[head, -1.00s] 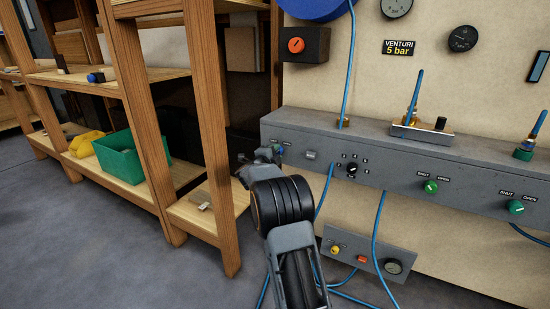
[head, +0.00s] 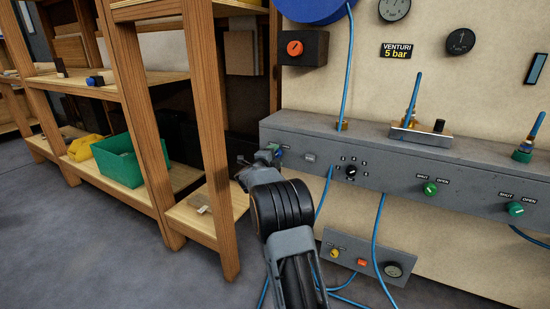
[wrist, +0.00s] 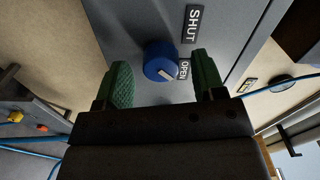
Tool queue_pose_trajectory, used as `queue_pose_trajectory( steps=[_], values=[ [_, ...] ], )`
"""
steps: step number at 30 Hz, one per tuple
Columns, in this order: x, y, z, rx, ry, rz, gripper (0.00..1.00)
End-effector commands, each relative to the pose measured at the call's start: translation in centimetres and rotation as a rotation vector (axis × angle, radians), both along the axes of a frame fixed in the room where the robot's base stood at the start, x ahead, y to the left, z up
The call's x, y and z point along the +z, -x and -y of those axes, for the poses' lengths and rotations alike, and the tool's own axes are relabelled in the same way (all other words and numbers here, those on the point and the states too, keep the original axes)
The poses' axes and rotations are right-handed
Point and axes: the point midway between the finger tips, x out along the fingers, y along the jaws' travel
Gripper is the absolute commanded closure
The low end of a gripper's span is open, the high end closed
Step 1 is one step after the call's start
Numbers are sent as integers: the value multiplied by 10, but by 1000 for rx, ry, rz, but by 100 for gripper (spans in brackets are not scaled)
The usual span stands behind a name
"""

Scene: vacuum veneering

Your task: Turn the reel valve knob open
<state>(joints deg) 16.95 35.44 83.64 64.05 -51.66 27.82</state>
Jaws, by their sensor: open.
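The reel valve knob (wrist: 160,62) is blue with a white line on its face. In the wrist view it shows between the two green fingers of my gripper (wrist: 163,72), which are open with a gap on each side. The knob sits on a grey panel, with a SHUT label (wrist: 193,24) above right and an OPEN label (wrist: 184,70) beside its lower right edge. The white line slants to the lower right. In the head view my gripper (head: 272,150) is at the left end of the grey panel, and my wrist mostly hides the knob.
The grey panel (head: 395,172) carries a black selector (head: 351,171) and two green knobs (head: 430,188) to the right. A wooden shelf (head: 230,200) stands close left of my arm. Blue hoses (head: 376,235) hang below the panel. An orange knob (head: 295,48) is higher up.

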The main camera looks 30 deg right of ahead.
Motion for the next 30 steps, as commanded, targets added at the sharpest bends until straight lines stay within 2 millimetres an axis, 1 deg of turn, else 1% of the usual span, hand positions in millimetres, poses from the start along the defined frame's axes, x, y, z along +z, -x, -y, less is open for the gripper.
queue_pose_trajectory(
  steps=[5,8,11,18,24,30],
  values=[
    [1,0,-1,1,1,0,37],
    [2,2,-6,1,1,-1,37],
    [3,8,-18,4,1,-1,37],
    [4,32,-61,4,0,-1,37],
    [3,50,-93,2,1,-1,37],
    [2,61,-113,1,0,0,37]
  ],
)
